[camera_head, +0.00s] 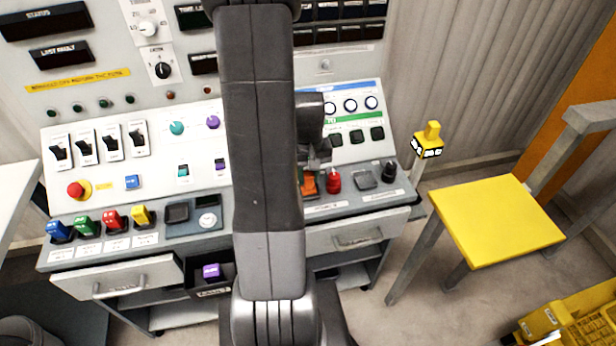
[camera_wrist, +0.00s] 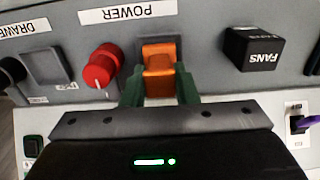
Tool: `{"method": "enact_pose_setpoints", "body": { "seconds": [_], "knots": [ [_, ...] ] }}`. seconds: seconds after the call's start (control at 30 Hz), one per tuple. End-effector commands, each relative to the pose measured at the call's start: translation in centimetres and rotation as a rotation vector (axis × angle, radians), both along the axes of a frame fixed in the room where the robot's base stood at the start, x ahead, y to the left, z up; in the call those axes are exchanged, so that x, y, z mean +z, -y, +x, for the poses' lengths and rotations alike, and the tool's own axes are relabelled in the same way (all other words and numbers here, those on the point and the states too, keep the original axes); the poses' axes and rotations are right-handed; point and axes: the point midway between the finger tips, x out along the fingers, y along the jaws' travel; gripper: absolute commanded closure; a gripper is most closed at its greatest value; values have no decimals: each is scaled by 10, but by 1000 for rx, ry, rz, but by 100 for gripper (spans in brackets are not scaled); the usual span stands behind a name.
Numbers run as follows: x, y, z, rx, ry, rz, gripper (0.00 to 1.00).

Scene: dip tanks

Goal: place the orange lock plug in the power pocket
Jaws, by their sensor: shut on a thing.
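The orange lock plug (camera_wrist: 160,75) is between the two green fingers of my gripper (camera_wrist: 159,88) in the wrist view, and the gripper is shut on it. The plug is at the pocket beside the POWER label (camera_wrist: 128,12), with a dark edge showing around its far end. I cannot tell how deep it sits. In the head view the orange plug (camera_head: 309,184) shows on the console ledge, partly hidden by my arm. My fingers are mostly hidden there.
A black FANS block (camera_wrist: 253,48) is on the other side. A yellow-topped stool (camera_head: 487,222) stands right of the console.

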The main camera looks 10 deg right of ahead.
Motion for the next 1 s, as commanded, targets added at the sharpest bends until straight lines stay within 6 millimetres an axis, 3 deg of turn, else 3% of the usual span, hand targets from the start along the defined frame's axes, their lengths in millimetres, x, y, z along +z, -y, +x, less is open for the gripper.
{"method": "enact_pose_setpoints", "body": {
  "seconds": [0.1,0.5,0.53,0.6,1.0],
  "knots": [
    [-9,0,0,0,-1,0,98],
    [-15,0,0,0,1,0,98],
    [-14,0,0,0,1,0,67],
    [-13,0,0,0,0,0,54],
    [-8,0,0,0,1,0,52]
  ]
}}
